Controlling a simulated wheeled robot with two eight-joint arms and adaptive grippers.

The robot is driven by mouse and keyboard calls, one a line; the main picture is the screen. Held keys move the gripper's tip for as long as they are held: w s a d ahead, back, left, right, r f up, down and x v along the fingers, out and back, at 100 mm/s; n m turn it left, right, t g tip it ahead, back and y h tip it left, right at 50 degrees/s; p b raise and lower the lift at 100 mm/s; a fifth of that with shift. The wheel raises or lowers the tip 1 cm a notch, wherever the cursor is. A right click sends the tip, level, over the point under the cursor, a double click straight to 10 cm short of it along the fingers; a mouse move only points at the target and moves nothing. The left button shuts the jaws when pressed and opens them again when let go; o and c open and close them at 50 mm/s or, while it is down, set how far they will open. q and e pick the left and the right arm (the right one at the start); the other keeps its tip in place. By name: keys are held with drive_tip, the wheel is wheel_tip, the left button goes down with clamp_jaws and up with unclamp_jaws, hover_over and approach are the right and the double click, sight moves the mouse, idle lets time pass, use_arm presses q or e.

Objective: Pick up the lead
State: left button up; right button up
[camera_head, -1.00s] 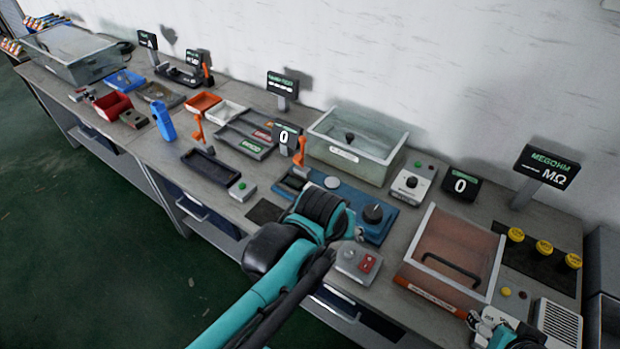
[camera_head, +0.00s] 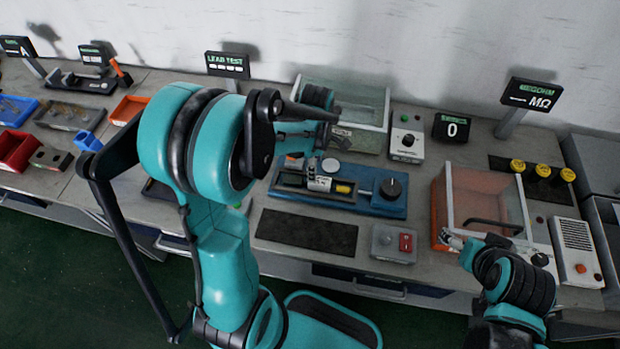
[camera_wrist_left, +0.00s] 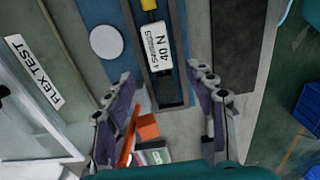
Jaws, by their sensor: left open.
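I cannot make out the lead with certainty. A blue flex-test unit (camera_head: 370,199) stands in the middle of the bench with a dark slot, a white block (camera_head: 319,184) and a yellow piece (camera_head: 343,189). In the left wrist view the block (camera_wrist_left: 157,47), marked "40 N", sits in the slot between my fingers' lines.
The orange-tinted cover (camera_head: 477,200) stands right of the unit. A clear tank (camera_head: 360,103) is behind it. A dark mat (camera_head: 306,232) and a grey switch box (camera_head: 393,243) are in front. An orange handle (camera_wrist_left: 149,127) shows between my left fingers in the wrist view.

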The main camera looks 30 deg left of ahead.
sight(316, 183)
use_arm(q)
drive_tip(key=shift+d+f+b, duration=0.2)
drive_tip(key=shift+f+b, duration=0.1)
drive_tip(key=shift+f, duration=0.65)
wheel_tip(316, 183, down, 5)
drive_tip(key=shift+a+r+b, duration=0.1)
drive_tip(key=shift+a+b, duration=0.05)
drive_tip(key=shift+b, duration=0.85)
drive_tip(key=shift+r, duration=0.1)
drive_tip(key=shift+c, duration=0.6)
clamp_jaws()
